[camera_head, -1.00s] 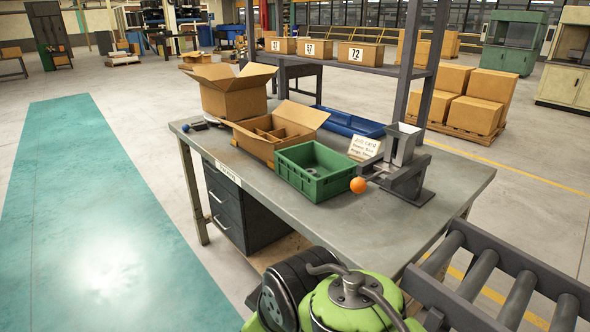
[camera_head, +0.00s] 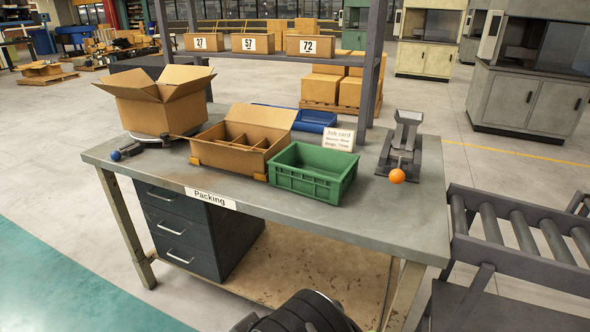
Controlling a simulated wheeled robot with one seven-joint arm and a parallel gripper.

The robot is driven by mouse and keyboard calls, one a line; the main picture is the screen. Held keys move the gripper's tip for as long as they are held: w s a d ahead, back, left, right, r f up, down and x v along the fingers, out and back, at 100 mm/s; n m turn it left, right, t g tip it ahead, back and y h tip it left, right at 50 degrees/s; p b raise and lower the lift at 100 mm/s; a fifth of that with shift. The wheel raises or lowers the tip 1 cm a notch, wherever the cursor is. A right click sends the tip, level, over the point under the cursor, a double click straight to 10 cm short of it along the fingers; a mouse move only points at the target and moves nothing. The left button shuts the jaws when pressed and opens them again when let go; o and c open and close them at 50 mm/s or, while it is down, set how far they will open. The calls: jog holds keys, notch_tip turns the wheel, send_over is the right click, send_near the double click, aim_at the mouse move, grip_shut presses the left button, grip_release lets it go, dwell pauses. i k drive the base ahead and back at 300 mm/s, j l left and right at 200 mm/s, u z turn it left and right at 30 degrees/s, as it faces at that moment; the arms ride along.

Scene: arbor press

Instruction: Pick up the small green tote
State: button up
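The small green tote (camera_head: 310,187) stands upright on the grey packing table (camera_head: 400,218), near the middle of its front half. Its open top faces up and the inside looks empty from here. A divided cardboard box stands close on its left and the press on its right. My gripper is not in view. A dark rounded part of my own body shows at the bottom edge, below the table front.
An open cardboard box (camera_head: 162,112), a divided box (camera_head: 224,154), a blue bin (camera_head: 314,121) and a job card (camera_head: 339,139) surround the tote. The arbor press (camera_head: 402,150) has an orange ball (camera_head: 397,176). A roller conveyor (camera_head: 520,235) stands at right. The table's front strip is clear.

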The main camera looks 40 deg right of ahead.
aim_at(336, 171)
jog(key=i+z, duration=0.25)
jog(key=i, duration=0.25)
jog(key=i+j+z, duration=0.25)
jog(key=i, duration=0.2)
jog(key=i+l+z, duration=0.15)
jog(key=i+l, duration=0.15)
